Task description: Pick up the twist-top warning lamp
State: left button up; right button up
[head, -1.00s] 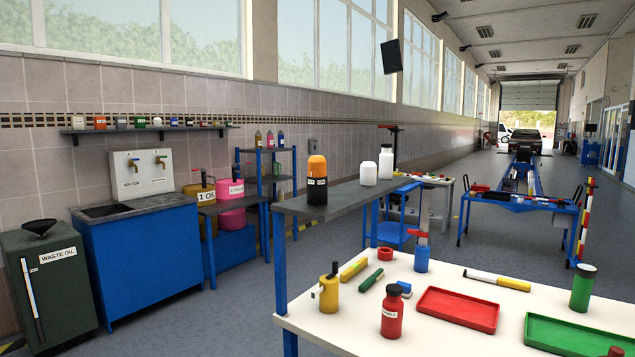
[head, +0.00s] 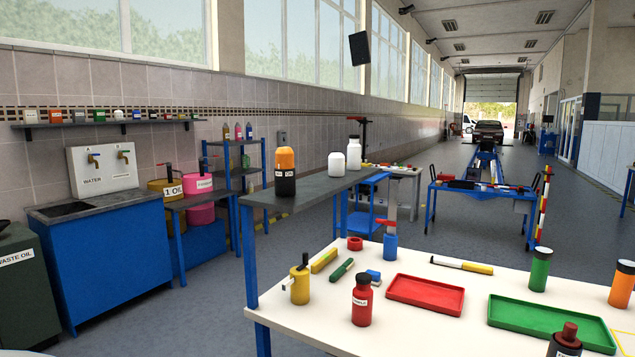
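An upright cylinder with an orange top and a black, labelled body (head: 285,172) stands on the grey raised shelf (head: 268,199) above the back left of the white workbench; it looks like the warning lamp. Two white containers, a rounded one (head: 336,165) and a taller dark-capped one (head: 354,153), stand to its right on the same shelf. Nothing hides the orange-topped cylinder. Neither of my grippers shows in the head view.
The white workbench (head: 400,325) holds a yellow can (head: 300,285), a red bottle (head: 362,302), a red tray (head: 425,294), a green tray (head: 550,323), a green bottle (head: 540,270) and an orange bottle (head: 622,285). A blue sink cabinet (head: 100,265) stands left. Open floor lies between.

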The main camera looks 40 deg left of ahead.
aim_at(284, 180)
jog(key=j+z, duration=0.3)
jog(key=j, duration=0.15)
jog(key=j+z, duration=0.3)
jog(key=j, duration=0.15)
jog(key=k+j, duration=0.1)
jog(key=j, duration=0.3)
jog(key=j+z, duration=0.15)
jog(key=j, duration=0.25)
jog(key=k+j, duration=0.15)
jog(key=j, duration=0.2)
jog(key=k+j+z, duration=0.1)
jog(key=j, duration=0.3)
jog(key=k+j+z, duration=0.1)
jog(key=j, duration=0.25)
jog(key=k, duration=0.05)
